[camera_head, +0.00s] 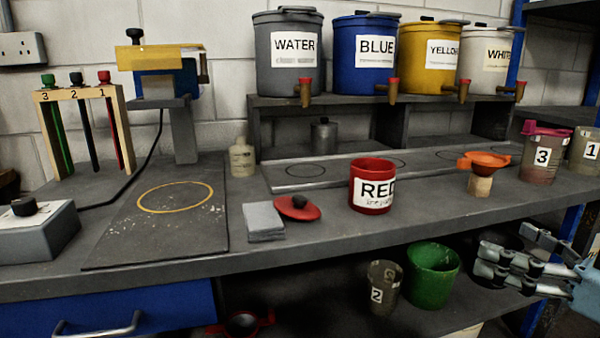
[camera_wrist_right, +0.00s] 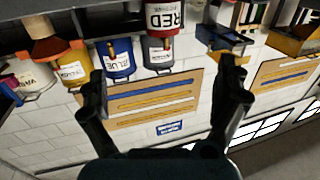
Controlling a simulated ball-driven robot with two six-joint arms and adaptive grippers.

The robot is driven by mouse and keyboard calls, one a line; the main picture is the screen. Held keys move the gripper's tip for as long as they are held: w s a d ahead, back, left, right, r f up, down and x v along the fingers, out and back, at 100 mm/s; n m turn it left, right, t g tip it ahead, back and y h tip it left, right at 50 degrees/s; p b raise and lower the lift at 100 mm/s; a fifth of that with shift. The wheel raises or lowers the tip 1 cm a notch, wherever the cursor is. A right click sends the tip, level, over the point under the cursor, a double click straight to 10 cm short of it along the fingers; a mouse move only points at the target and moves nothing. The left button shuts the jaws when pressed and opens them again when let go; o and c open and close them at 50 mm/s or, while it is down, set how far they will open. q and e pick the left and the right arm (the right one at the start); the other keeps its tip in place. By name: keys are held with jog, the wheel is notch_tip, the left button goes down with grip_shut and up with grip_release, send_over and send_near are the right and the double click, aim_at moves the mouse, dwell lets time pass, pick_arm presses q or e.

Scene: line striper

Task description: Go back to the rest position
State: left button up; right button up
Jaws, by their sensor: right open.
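My right gripper (camera_head: 508,258) is at the right edge of the head view, in front of the bench's lower shelf. Its fingers are apart with nothing between them. In the right wrist view the gripper (camera_wrist_right: 166,78) is also spread and empty, and that view is upside down. My left gripper is in neither view. The red can labelled RED (camera_head: 371,197) stands upright on the bench top, apart from the right gripper.
A green bucket (camera_head: 432,276) and a cup marked 2 (camera_head: 382,294) stand on the lower shelf left of my right gripper. An orange funnel (camera_head: 485,160) and a cup marked 3 (camera_head: 540,160) stand on the bench top (camera_head: 330,235) above it.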

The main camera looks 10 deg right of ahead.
jog(key=d+f+m+h, duration=0.3)
jog(key=d+f+h, duration=0.4)
jog(key=f, duration=0.7)
jog(key=s+d+f+m+g, duration=0.1)
jog(key=s+f+g, duration=0.15)
jog(key=f, duration=0.55)
jog(key=s+d+f+m+g, duration=0.1)
jog(key=s+f+g, duration=0.15)
jog(key=f, duration=0.55)
jog(key=s+a+f+g, duration=0.3)
jog(key=s+a+f, duration=0.2)
jog(key=s+f, duration=0.4)
jog(key=s+a+f+g, duration=0.3)
jog(key=s+a+f, duration=0.2)
jog(key=s+f, duration=0.45)
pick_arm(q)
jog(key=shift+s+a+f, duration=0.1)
pick_arm(e)
jog(key=s+a+f+n+g, duration=0.1)
jog(key=s+a+f+g, duration=0.1)
jog(key=s, duration=0.5)
jog(key=s+a+f+g, duration=0.2)
jog(key=s+f+g, duration=0.1)
jog(key=s+f, duration=0.2)
jog(key=shift+s+n, duration=0.4)
jog(key=shift+s, duration=0.85)
